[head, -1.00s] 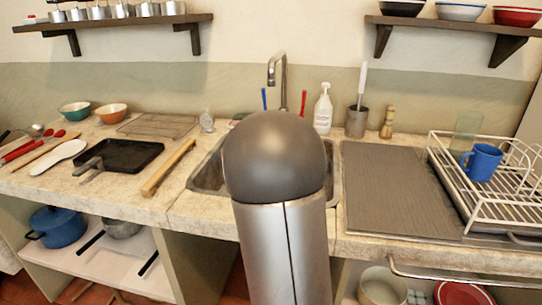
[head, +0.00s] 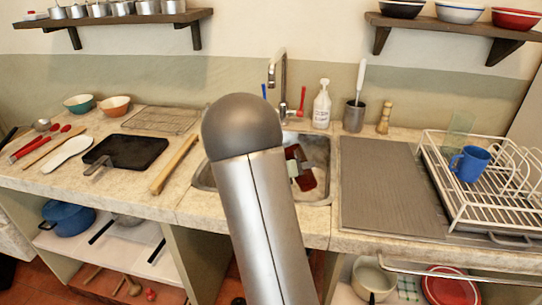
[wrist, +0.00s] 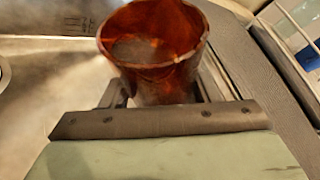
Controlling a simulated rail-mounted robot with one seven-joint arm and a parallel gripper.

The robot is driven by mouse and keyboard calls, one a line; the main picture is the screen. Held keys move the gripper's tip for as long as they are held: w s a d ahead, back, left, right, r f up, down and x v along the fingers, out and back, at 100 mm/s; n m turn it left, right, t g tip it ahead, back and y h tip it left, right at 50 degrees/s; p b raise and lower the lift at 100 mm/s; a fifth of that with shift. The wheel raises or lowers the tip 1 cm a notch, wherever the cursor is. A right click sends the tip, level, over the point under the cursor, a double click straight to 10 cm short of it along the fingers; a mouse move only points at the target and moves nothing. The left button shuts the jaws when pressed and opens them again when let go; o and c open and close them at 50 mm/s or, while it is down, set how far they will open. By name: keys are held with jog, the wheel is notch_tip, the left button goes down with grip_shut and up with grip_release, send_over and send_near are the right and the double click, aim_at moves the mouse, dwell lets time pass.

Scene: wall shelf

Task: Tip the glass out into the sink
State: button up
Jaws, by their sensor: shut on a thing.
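A brown, see-through glass (wrist: 153,62) is held between the fingers of my gripper (wrist: 157,95) in the wrist view. Its open mouth faces up in that picture; whether it holds liquid I cannot tell. In the head view the glass (head: 306,178) shows as a red-brown shape, seemingly tilted, at my gripper (head: 296,164), over the sink (head: 322,150). My arm hides the left part of the basin. The metal sink floor (wrist: 55,80) lies beyond the glass in the wrist view.
A tap (head: 279,80) stands behind the sink, with a white soap bottle (head: 322,105) beside it. A grey mat (head: 385,190) and a dish rack (head: 480,205) with a blue mug (head: 469,164) lie to the right. A wooden bar (head: 175,163) lies left.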

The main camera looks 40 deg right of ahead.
aim_at(295, 152)
jog(key=shift+w+n+p, duration=0.3)
jog(key=shift+p, duration=0.2)
jog(key=shift+r+n+g+h+p, duration=0.65)
jog(key=shift+r+n+p, duration=0.5)
jog(key=shift+p, duration=0.8)
dwell(0.5)
jog(key=shift+r+n+g+h+p, duration=0.55)
jog(key=shift+r+n+p, duration=0.4)
jog(key=shift+n, duration=0.5)
dwell(2.1)
jog(key=shift+w+a+r+n+p, duration=0.25)
jog(key=shift+w+n+p, duration=0.05)
jog(key=shift+w+n, duration=0.2)
dwell(1.0)
